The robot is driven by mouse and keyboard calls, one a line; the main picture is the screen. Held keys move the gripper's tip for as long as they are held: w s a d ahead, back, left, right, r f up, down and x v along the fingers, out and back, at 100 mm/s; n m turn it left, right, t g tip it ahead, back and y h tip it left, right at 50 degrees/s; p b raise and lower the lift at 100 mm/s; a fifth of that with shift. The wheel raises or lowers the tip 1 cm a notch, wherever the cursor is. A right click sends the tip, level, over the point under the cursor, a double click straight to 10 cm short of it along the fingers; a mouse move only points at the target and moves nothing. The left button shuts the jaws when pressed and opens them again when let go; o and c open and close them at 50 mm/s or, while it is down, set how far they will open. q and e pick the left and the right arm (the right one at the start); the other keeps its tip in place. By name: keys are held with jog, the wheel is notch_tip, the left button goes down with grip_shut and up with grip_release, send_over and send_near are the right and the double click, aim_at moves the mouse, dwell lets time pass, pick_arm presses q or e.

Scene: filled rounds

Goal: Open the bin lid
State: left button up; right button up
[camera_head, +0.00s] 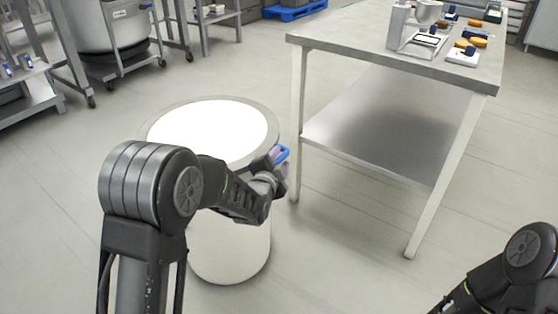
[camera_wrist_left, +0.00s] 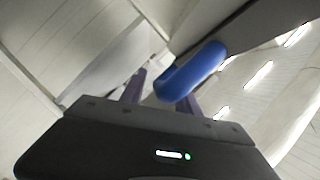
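The bin (camera_head: 230,245) is a pale round drum on the floor left of the table. Its lid (camera_head: 205,130) lies flat on top, with a bright white middle and a grey rim. A blue handle (camera_head: 283,153) sticks out at the lid's right edge. My left gripper (camera_head: 277,160) is at this handle, partly hidden by its own wrist. In the left wrist view, its two purple fingers (camera_wrist_left: 164,95) stand apart, with the blue handle (camera_wrist_left: 195,70) between and in front of them. A gap shows beside the left finger; contact is unclear. My right gripper is out of view.
A metal table (camera_head: 340,40) with a lower shelf (camera_head: 385,130) stands close to the bin's right. A scale (camera_head: 425,42) and small items sit on it. A large pot on a wheeled stand (camera_head: 105,30) is behind. Floor in front is clear.

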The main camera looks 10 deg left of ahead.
pick_arm(q)
jog(key=shift+c, duration=0.2)
grip_shut()
dwell(1.1)
